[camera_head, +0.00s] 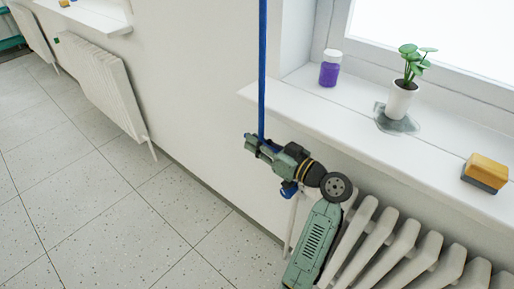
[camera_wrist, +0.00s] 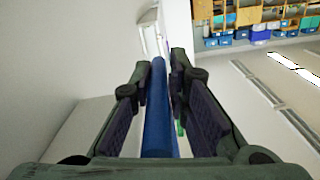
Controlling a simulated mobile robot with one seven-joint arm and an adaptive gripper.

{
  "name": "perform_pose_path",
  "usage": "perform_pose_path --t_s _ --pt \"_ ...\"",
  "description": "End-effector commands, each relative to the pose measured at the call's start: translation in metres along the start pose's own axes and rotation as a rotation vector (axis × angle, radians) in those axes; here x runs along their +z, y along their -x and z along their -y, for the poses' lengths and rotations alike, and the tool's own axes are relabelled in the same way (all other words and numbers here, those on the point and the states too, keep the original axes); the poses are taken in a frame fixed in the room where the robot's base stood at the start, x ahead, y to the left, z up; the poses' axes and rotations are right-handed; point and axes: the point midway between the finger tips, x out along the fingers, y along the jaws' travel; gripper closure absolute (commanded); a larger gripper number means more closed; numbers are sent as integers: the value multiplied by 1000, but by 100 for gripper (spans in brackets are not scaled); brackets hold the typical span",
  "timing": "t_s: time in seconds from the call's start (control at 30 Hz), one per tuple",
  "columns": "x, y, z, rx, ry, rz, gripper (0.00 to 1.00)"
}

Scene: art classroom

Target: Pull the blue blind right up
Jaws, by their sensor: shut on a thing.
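A blue pull cord (camera_head: 262,70) hangs straight down in front of the wall, left of the window, in the head view. My gripper (camera_head: 257,143) is shut on it, level with the space just below the sill. In the wrist view the cord (camera_wrist: 158,110) runs between the two dark finger pads of my gripper (camera_wrist: 160,75). A small blue piece shows under my gripper in the head view; I cannot tell if it is the cord's lower end. The blind itself is out of view.
The white windowsill (camera_head: 345,120) holds a purple jar (camera_head: 330,70), a potted plant (camera_head: 402,95) and a yellow-topped block (camera_head: 486,172). A white radiator (camera_head: 410,255) stands below, close to my arm. Tiled floor (camera_head: 100,215) at left is clear.

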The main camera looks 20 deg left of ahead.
Motion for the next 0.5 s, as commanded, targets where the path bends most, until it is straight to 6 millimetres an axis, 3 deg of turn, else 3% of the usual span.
perform_pose_path --t_s 0.2,0.23,0.5 --pt "1 2 -4 10 -7 -2 100" --pt "1 2 -4 10 -7 -2 83" --pt "2 1 -3 6 -5 0 67"
